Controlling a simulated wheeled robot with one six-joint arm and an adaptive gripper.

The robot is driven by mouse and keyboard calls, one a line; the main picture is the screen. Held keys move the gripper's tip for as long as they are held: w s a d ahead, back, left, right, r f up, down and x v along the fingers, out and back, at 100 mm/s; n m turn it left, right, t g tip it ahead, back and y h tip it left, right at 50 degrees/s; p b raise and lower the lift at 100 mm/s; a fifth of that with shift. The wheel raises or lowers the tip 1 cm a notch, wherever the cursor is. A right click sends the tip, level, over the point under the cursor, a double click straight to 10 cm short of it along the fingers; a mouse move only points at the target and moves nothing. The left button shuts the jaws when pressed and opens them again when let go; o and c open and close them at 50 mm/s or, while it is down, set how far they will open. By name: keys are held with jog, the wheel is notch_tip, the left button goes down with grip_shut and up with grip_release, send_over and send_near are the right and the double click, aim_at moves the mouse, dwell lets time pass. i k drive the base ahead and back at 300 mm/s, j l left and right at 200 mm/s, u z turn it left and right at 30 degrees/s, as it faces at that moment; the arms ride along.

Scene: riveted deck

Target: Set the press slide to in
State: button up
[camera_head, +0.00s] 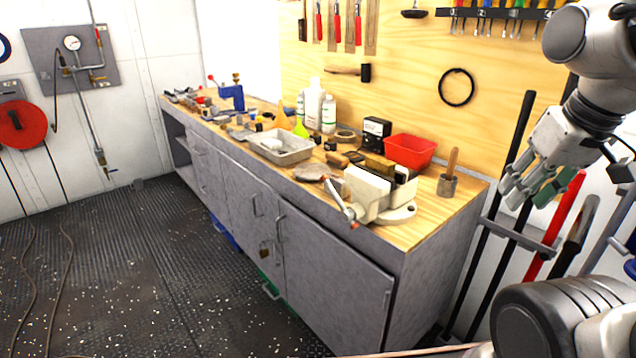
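A small blue press-like device (232,97) with a red-knobbed lever stands on the far part of the workbench. It is small in the view, and I cannot make out a slide on it or its position. My gripper (513,190) hangs in the air at the right, beyond the near end of the bench and far from the blue device. Its pale fingers point down and left. I see nothing clearly held, and the finger gap is not clear from this angle.
The workbench (440,228) is crowded with a white vise (368,192), a red bin (410,150), a grey tray (280,147) and bottles (314,105). Long-handled tools stand against the wall at right. The dark deck floor (150,270) left of the bench is mostly clear, with cables at far left.

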aim_at(213, 110)
jog(key=i+j+u, duration=0.1)
jog(key=u, duration=0.3)
jog(key=i+j+u, duration=0.1)
jog(key=u, duration=0.35)
jog(key=i+u, duration=0.15)
jog(key=u, duration=0.25)
jog(key=i+u, duration=0.1)
jog(key=i, duration=5.5)
jog(key=i+j+z, duration=0.1)
jog(key=i+z, duration=0.2)
jog(key=i+j+z, duration=0.1)
jog(key=i+z, duration=0.2)
jog(key=k, duration=0.05)
